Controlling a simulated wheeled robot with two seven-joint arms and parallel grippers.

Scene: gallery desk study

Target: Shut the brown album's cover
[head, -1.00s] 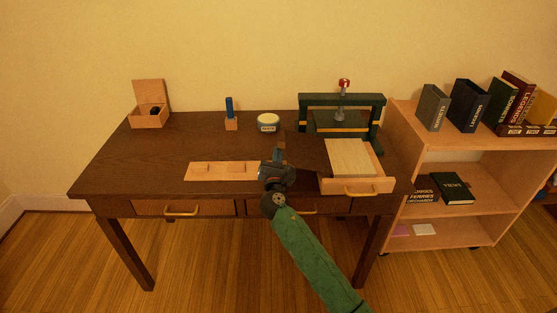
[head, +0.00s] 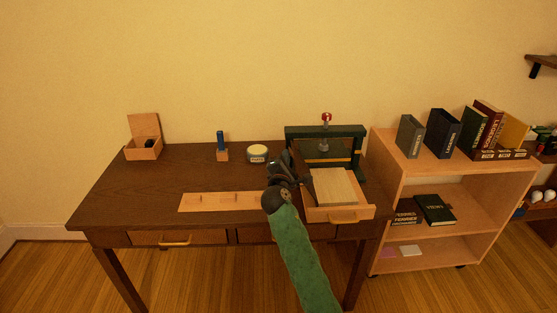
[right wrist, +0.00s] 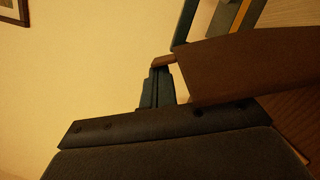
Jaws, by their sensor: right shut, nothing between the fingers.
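The brown album's cover (head: 302,170) stands raised and tilted beside a pale page block (head: 335,186). In the right wrist view the cover is a broad brown panel (right wrist: 250,72). My right gripper (head: 294,181) is at the cover's left side, shut with nothing held. Its dark fingers (right wrist: 158,87) appear close to the cover's edge in the right wrist view; I cannot tell whether they touch. The gripper and arm hide part of the cover's lower edge. My left gripper is not in view.
A green press (head: 357,142) with a red knob stands behind the album. A tin (head: 257,153), a small open box (head: 143,153) and a pale board (head: 205,202) are on the desk. A bookshelf (head: 395,180) stands right.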

